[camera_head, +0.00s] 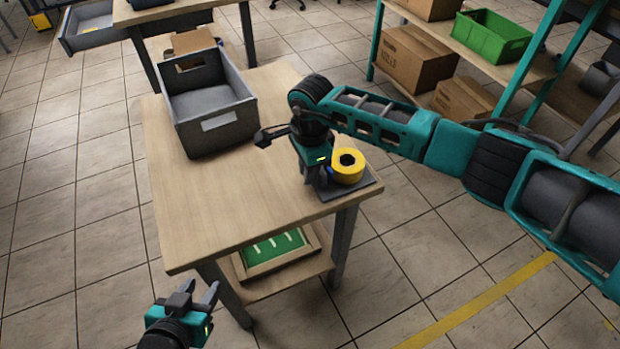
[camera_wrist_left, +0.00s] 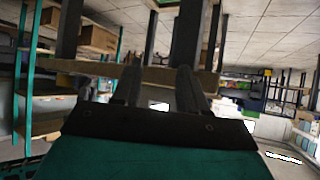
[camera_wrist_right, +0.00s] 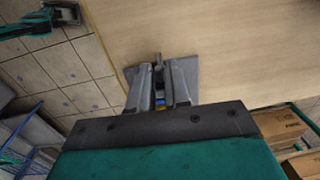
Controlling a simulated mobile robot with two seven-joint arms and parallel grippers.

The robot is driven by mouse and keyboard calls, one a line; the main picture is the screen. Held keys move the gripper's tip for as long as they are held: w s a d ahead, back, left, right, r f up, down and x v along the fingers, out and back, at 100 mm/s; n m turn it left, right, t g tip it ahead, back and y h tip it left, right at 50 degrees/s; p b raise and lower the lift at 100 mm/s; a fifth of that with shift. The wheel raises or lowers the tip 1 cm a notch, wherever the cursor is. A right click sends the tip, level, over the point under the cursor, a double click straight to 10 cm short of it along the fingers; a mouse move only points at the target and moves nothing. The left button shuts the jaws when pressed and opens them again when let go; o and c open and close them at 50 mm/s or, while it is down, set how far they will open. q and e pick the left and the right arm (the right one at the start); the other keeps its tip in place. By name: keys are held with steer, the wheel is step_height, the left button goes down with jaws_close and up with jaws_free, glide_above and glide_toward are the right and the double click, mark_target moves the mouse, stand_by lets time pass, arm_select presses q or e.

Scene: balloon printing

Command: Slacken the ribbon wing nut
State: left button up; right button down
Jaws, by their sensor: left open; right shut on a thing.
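The yellow ribbon roll (camera_head: 348,167) stands on a dark base plate (camera_head: 362,186) at the table's near right corner. My right gripper (camera_head: 318,181) points down just left of the roll. In the right wrist view its fingers (camera_wrist_right: 163,84) are close together over the grey plate (camera_wrist_right: 189,72), shut on a small part, apparently the ribbon wing nut. The fingers mostly hide that part; a grey piece (camera_wrist_right: 158,60) shows at their tips. My left gripper (camera_head: 198,291) is open and empty, low in front of the table. Its two fingers (camera_wrist_left: 158,80) stand apart in the left wrist view.
A grey bin (camera_head: 213,128) stands on the wooden table (camera_head: 212,212) at the far left. A framed green board (camera_head: 272,250) lies on the lower shelf. A rack with cardboard boxes (camera_head: 411,61) and a green crate (camera_head: 492,38) stands behind. The table's middle is clear.

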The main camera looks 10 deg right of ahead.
steer(key=shift+w+f+g+h+b, duration=0.3)
steer(key=shift+g+b, duration=0.7)
steer(key=shift+b, duration=0.9)
steer(key=shift+w+r+g+b, duration=0.15)
steer(key=shift+g+b, duration=0.15)
steer(key=shift+b, duration=0.15)
arm_select(q)
steer(key=shift+w+d+f+h, duration=0.25)
steer(key=shift+w+d+f, duration=0.2)
steer(key=shift+d, duration=0.2)
steer(key=shift+w+d+f+h, duration=0.25)
steer(key=shift+w+d+f, duration=0.1)
steer(key=shift+w+d, duration=0.25)
arm_select(e)
steer(key=shift+r, duration=0.1)
arm_select(q)
steer(key=shift+s+a+f, duration=0.1)
steer(key=shift+s+f, duration=0.05)
steer(key=shift+s, duration=0.1)
arm_select(e)
steer(key=c, duration=1.1)
jaws_free()
